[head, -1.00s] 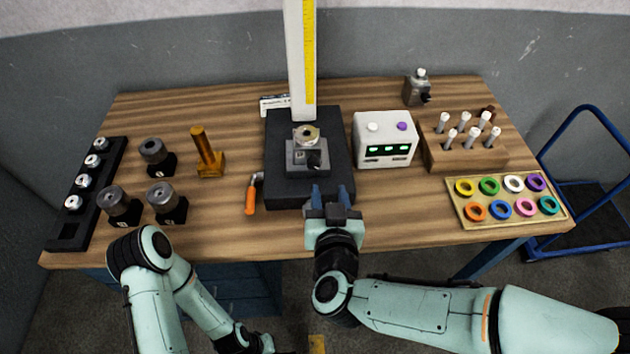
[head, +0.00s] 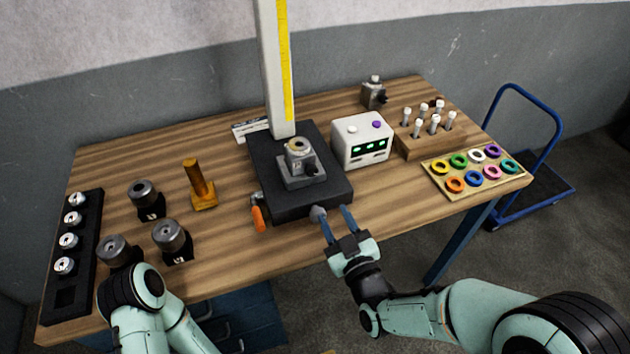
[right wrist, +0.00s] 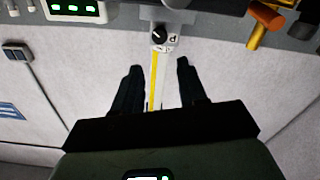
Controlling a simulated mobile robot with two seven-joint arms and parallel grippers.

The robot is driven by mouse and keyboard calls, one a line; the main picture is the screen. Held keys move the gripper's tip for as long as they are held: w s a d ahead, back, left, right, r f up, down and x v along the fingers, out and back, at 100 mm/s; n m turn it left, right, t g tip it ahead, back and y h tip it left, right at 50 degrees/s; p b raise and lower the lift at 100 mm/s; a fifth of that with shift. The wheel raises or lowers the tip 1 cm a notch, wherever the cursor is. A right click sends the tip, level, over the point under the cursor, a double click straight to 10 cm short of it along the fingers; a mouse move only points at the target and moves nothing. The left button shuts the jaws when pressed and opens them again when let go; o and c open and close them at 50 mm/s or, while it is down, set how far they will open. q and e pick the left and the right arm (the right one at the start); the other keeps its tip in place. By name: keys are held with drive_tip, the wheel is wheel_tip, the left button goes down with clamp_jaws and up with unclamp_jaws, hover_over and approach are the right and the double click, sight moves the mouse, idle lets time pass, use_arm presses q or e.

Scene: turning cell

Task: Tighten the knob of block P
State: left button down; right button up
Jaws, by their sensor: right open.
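Block P (head: 290,182) is a grey block on the black base plate of the tall column stand. A round metal piece sits on top of it. Its black knob (head: 310,168) faces the front. In the right wrist view the knob (right wrist: 159,34) shows beside the block's letter (right wrist: 173,39), upside down, above the fingers. My right gripper (head: 332,211) is open and empty at the front edge of the base plate, apart from the knob. In the right wrist view its fingers (right wrist: 158,68) are spread, with the knob beyond the gap. My left arm is at the lower left; its gripper is out of view.
The black base plate (head: 262,183) carries the column (head: 275,80). An orange-handled tool (head: 258,218) lies left of it. A white box (head: 362,142) with green displays stands right. Another knobbed block (head: 374,94) is at the back. Dark cylinders (head: 172,238) stand left.

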sight(313, 174)
drive_tip(key=p+x, duration=0.2)
drive_tip(key=x, duration=1.1)
drive_tip(key=shift+p, duration=0.3)
use_arm(q)
drive_tip(key=w+r, duration=0.1)
drive_tip(key=r, duration=0.2)
drive_tip(key=shift+w+r, duration=0.1)
drive_tip(key=shift+w, duration=0.3)
